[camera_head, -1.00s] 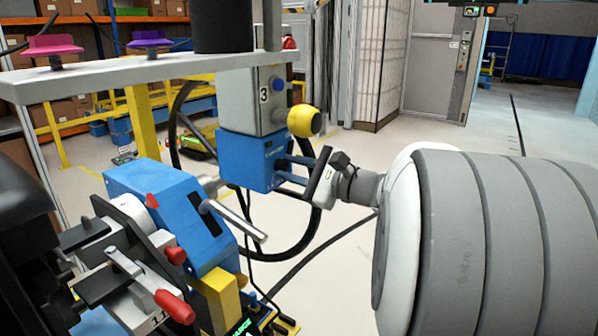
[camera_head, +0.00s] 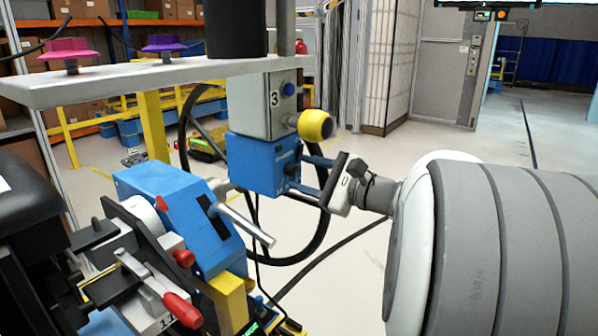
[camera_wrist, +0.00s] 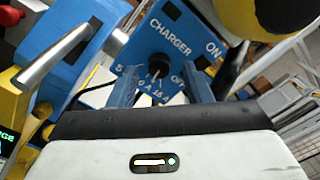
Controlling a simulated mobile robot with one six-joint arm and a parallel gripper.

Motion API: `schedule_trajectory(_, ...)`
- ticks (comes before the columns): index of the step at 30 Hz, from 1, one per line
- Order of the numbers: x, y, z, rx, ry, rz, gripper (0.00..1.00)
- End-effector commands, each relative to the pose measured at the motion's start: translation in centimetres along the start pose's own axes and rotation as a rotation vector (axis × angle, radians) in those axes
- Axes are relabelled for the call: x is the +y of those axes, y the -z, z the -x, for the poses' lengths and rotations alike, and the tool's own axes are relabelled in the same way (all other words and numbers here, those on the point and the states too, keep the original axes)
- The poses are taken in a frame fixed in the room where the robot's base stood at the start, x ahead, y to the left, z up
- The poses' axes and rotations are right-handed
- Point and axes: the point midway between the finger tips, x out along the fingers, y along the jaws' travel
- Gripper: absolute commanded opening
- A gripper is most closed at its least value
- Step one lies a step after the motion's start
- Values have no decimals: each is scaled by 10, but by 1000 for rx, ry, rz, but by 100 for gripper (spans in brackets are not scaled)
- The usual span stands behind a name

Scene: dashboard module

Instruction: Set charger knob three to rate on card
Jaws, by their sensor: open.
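The blue charger box (camera_head: 262,163) hangs under a grey box marked 3 (camera_head: 266,104). In the wrist view its blue face (camera_wrist: 183,45) reads CHARGER, with ON at the right. The black charger knob (camera_wrist: 157,70) is on this face, with small numbers below it and a pale mark on its lower part. My gripper (camera_head: 303,174) reaches in from the right, fingers towards the box. In the wrist view its open blue fingers (camera_wrist: 157,80) lie either side of the knob, with visible gaps. I cannot tell if the tips reach its depth. No readable card shows.
A blue machine (camera_head: 185,215) with a metal lever (camera_head: 246,226) stands at the left. A grey shelf (camera_head: 130,83) with pink and purple knobs is above. A black cable loops behind the box.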

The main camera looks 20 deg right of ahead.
Motion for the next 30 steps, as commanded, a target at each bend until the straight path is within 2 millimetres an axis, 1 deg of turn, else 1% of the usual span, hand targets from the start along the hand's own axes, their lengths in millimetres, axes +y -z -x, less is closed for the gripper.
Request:
schedule_trajectory(1,-1,1,9,4,3,1,45)
schedule_trajectory(6,-1,0,36,4,4,2,45)
schedule_trajectory(9,-1,0,48,3,3,2,45)
schedule_trajectory(13,-1,0,59,1,2,2,45)
schedule_trajectory(18,-1,0,63,0,0,1,45)
schedule_trajectory(26,2,-1,61,1,-11,4,45)
schedule_trajectory(29,21,-3,52,10,-84,22,45)
schedule_trajectory(30,36,-5,46,15,-141,37,45)
